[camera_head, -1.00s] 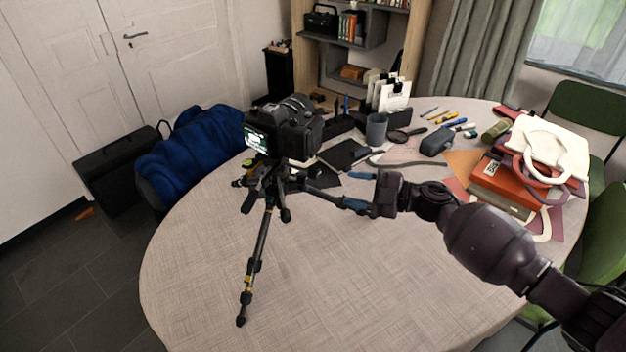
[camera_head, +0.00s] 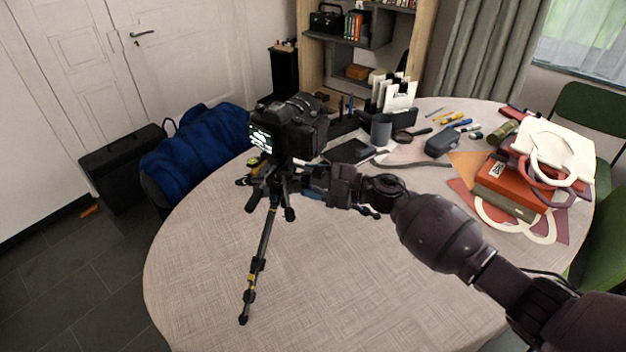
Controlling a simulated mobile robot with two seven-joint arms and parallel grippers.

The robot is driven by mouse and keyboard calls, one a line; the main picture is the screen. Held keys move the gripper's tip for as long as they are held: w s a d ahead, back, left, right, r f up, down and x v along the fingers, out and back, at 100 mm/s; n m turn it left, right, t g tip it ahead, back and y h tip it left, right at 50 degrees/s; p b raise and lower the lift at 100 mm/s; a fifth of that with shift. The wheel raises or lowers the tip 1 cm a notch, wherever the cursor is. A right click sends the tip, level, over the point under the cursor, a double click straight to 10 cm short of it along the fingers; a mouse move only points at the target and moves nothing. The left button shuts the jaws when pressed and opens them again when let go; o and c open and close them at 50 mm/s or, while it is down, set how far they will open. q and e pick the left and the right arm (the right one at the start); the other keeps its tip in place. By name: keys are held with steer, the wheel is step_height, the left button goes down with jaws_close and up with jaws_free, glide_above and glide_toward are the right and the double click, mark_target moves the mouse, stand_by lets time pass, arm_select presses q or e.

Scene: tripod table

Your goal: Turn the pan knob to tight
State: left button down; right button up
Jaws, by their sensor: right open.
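A black camera (camera_head: 290,128) with a lit rear screen sits on a small black tripod (camera_head: 262,240) on the round table (camera_head: 235,285). The pan knob is too small and dark to tell apart in the tripod head (camera_head: 272,180) under the camera. My right gripper (camera_head: 304,180) reaches in from the right, with its fingers close beside the tripod head. It is open; the fingertips are partly lost against the dark tripod parts, and I cannot tell whether they touch it. My left gripper does not show.
A grey cup (camera_head: 381,129), a dark case (camera_head: 441,143) and pens lie behind my right arm. The table's front is bare. A chair with a blue cloth (camera_head: 205,145) stands at the left.

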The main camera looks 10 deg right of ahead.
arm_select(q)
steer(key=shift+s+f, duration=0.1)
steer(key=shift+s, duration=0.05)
arm_select(e)
steer(key=shift+c, duration=0.5)
steer(key=c, duration=0.8)
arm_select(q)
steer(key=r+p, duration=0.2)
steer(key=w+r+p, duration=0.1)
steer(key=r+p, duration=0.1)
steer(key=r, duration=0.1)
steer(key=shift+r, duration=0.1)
arm_select(e)
steer(key=m, duration=0.4)
steer(key=shift+c, duration=0.2)
steer(key=o, duration=0.9)
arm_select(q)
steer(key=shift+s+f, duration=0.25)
arm_select(e)
steer(key=shift+o, duration=0.2)
